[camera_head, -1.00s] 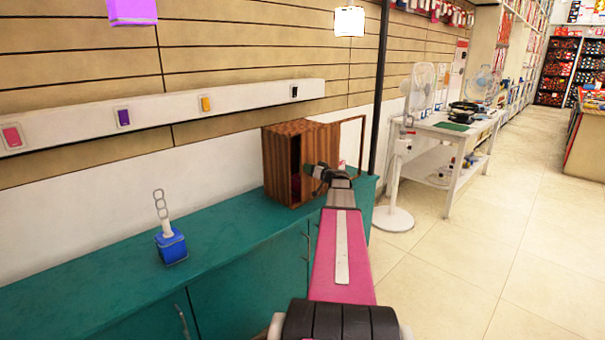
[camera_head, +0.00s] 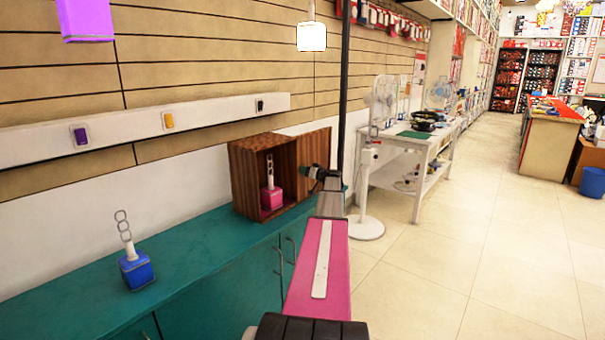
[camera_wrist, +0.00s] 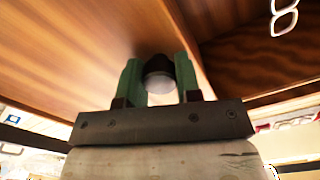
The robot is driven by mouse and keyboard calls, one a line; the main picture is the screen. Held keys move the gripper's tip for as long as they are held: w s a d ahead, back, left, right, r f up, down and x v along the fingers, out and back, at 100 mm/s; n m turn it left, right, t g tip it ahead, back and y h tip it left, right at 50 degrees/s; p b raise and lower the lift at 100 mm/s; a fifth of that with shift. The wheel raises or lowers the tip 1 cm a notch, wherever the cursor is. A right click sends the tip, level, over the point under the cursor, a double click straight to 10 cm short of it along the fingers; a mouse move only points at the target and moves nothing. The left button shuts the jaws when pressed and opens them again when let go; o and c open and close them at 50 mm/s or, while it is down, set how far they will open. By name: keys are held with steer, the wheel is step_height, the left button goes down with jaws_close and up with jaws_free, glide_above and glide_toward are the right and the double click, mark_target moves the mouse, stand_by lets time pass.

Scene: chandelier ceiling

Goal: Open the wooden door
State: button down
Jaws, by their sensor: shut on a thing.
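The wooden door (camera_head: 316,152) belongs to a small brown wooden box (camera_head: 240,172) on the teal counter. It stands swung out to the right, and the box's front is open. My gripper (camera_head: 316,174) is at the door's face. In the wrist view the green fingers (camera_wrist: 160,82) are closed around a round dark-and-grey knob (camera_wrist: 158,68) on the door panel (camera_wrist: 80,45). Inside the box is a pink block with a chain-like top (camera_head: 271,196). My arm hides the counter below the door.
A blue block with a similar looped top (camera_head: 137,270) stands on the teal counter (camera_head: 190,260), left of the box. A dark vertical pole (camera_head: 344,90) rises behind the door. A white fan (camera_head: 381,100) and a white table (camera_head: 420,160) stand to the right. Open tiled floor lies at right.

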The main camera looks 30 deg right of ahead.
steer(key=c, duration=0.8)
jaws_free()
steer(key=v, duration=1)
steer(key=shift+s, duration=0.35)
steer(key=shift+d, duration=0.1)
